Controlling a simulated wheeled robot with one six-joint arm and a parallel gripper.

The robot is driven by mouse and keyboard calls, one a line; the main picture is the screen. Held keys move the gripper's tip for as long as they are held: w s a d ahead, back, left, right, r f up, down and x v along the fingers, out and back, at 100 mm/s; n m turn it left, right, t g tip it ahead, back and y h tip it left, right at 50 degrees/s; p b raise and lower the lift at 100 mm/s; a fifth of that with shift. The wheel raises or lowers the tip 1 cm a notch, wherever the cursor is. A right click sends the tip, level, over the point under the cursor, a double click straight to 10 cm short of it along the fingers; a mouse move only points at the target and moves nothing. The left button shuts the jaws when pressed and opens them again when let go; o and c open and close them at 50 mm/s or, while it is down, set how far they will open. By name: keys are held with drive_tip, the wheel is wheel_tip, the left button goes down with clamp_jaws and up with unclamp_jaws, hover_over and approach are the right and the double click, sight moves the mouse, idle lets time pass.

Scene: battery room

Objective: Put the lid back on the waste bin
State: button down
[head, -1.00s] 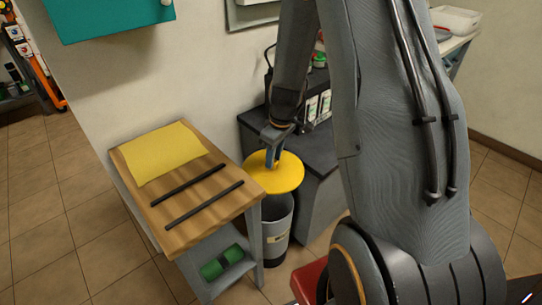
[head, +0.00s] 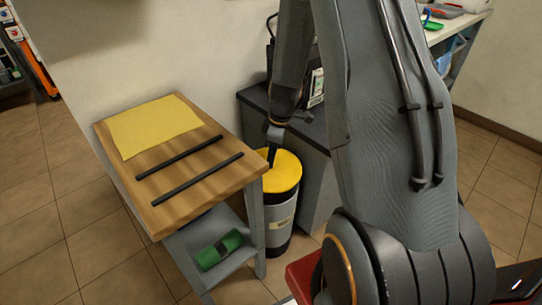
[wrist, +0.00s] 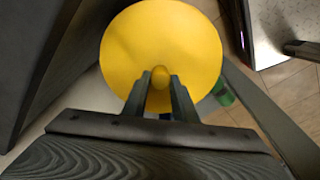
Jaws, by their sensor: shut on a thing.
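The round yellow lid (head: 284,172) is at the top of the grey and black waste bin (head: 281,215), between the wooden table and the dark cabinet. It looks level and lined up with the bin's rim; I cannot tell whether it is fully seated. My gripper (head: 272,155) is above the lid, pointing down. In the wrist view my gripper (wrist: 160,82) is shut on the small knob (wrist: 160,75) at the centre of the lid (wrist: 185,45). The lid hides the bin's opening.
A wooden table (head: 190,205) with a yellow sheet (head: 153,126) and two black bars stands close left of the bin. A green roll (head: 218,250) lies on its lower shelf. A dark cabinet (head: 316,170) stands close behind and right of the bin.

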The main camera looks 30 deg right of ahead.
sight(272, 170)
drive_tip(key=shift+f+b, duration=2.3)
drive_tip(key=shift+f, duration=0.8)
drive_tip(key=shift+f+b, duration=0.15)
drive_tip(key=shift+b, duration=0.4)
idle(0.4)
drive_tip(key=c, duration=0.9)
unclamp_jaws()
drive_tip(key=shift+r+p, duration=2.6)
drive_tip(key=shift+r, duration=0.95)
